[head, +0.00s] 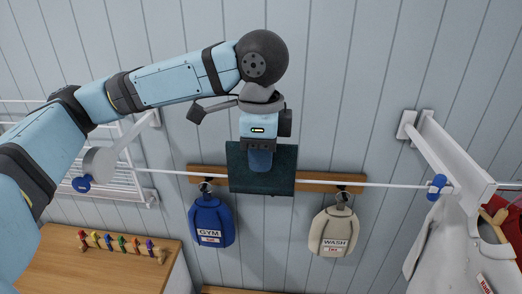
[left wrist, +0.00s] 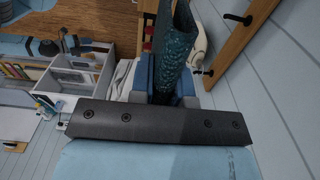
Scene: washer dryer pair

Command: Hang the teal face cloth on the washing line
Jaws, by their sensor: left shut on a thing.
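The dark teal face cloth (head: 283,172) hangs spread out below my left gripper (head: 261,162) in the head view. The gripper is shut on the cloth at its upper middle. The cloth also shows bunched between the blue fingers in the left wrist view (left wrist: 172,42). The white washing line (head: 375,184) runs across the picture between two blue fittings, left (head: 82,184) and right (head: 438,187). The cloth covers the middle of the line; I cannot tell whether it touches or drapes over it. My right gripper is not in view.
Behind the line, a wooden rail (head: 318,187) holds a blue GYM bag (head: 211,222) and a cream WASH bag (head: 333,232). Colourful pegs (head: 122,243) stand on the wooden top (head: 85,270) at lower left. White brackets flank the line; garments (head: 450,250) hang at right.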

